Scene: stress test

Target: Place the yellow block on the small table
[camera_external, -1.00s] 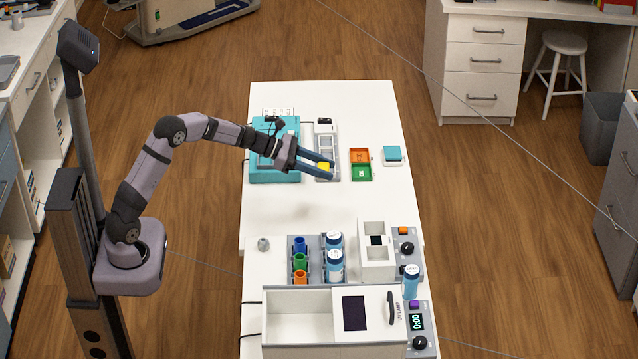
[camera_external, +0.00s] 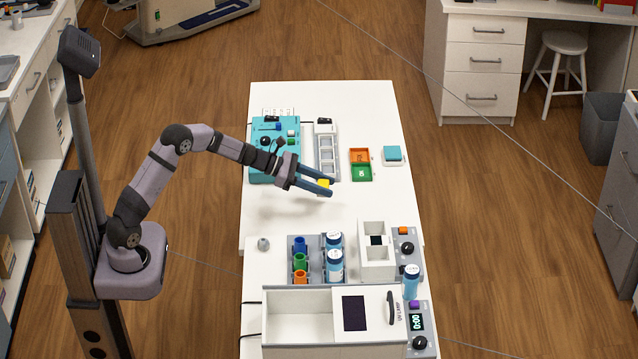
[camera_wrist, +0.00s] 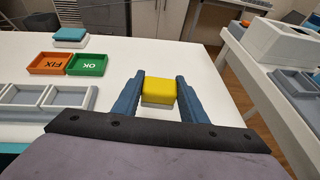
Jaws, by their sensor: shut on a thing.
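My gripper (camera_external: 331,186) is shut on the yellow block (camera_external: 323,183), which sits between the two blue fingers above the white table. In the wrist view the yellow block (camera_wrist: 160,91) touches both fingers, with a white part showing under it. A small white stand with a teal top (camera_external: 393,154) is on the table to the right of the gripper; it also shows at the upper left of the wrist view (camera_wrist: 70,35). I cannot tell whether this stand or one of the white tables is the small table.
An orange tray (camera_external: 360,156) and a green tray (camera_external: 361,173) lie right of a white compartment tray (camera_external: 327,140). A teal unit (camera_external: 262,165) is behind the wrist. A tube rack (camera_external: 313,272) and white boxes stand on the nearer table.

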